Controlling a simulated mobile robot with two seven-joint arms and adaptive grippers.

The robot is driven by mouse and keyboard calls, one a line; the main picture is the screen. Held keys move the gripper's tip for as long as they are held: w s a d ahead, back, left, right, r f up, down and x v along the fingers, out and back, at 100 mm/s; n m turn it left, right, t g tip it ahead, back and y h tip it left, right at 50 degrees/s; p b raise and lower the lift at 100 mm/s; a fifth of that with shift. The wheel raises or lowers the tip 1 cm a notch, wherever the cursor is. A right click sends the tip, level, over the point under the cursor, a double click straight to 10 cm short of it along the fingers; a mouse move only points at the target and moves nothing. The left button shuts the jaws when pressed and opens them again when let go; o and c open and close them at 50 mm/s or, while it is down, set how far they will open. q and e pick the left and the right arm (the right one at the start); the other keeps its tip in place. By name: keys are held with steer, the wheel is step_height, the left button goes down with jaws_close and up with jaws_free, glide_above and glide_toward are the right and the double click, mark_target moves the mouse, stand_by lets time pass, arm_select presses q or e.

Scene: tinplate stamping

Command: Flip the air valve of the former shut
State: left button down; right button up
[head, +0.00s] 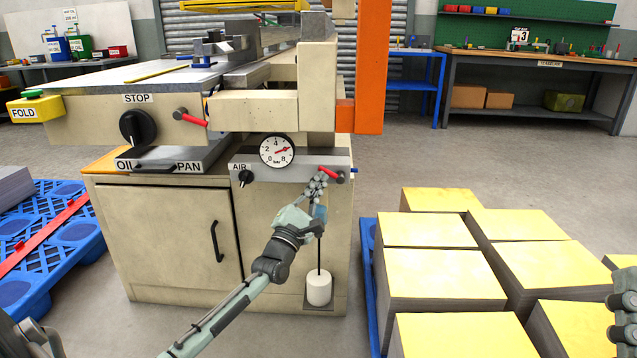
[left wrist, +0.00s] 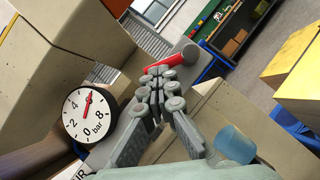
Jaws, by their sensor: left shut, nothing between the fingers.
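The former is a cream machine (head: 170,220) with a grey AIR panel (head: 290,170) on its front. At the panel's right end is a red valve lever (head: 331,176); it also shows in the left wrist view (left wrist: 165,63), lying across just beyond the fingertips. My left gripper (head: 319,184) is shut and empty, its fingertips close against or just short of the red lever; I cannot tell if they touch. The fingers also show in the left wrist view (left wrist: 159,82). My right gripper (head: 624,318) is cut off at the right edge.
A pressure gauge (head: 277,151) and a black knob (head: 245,177) sit left of the lever. Another red lever (head: 190,117) is near the STOP knob (head: 134,127). Yellow-topped stacks (head: 440,275) stand at the right. A white cylinder (head: 318,289) stands below the panel.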

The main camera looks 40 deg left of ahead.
arm_select(q)
steer(key=shift+r+m+p, duration=0.2)
steer(key=shift+m+p, duration=0.1)
steer(key=shift+m, duration=0.2)
arm_select(e)
steer(key=shift+w+a+f+g, duration=0.3)
steer(key=shift+w+f+g, duration=0.1)
steer(key=shift+f+g, duration=0.35)
arm_select(q)
steer(key=shift+r+m+h, duration=0.1)
steer(key=shift+m+h, duration=0.2)
steer(key=shift+h, duration=0.1)
arm_select(e)
steer(key=shift+w+a+f+h, duration=0.2)
steer(key=shift+f+h, duration=0.05)
steer(key=shift+h, duration=0.05)
arm_select(q)
steer(key=shift+r+m+g+h+p, duration=0.2)
steer(key=shift+m+g+h+p, duration=0.15)
steer(key=shift+m+p, duration=0.35)
arm_select(e)
steer(key=shift+w+a+f+g, duration=0.15)
steer(key=shift+a+f+g, duration=0.05)
steer(key=shift+f+g, duration=0.4)
steer(key=shift+w+a+f+g, duration=0.15)
steer(key=shift+f+g, duration=0.4)
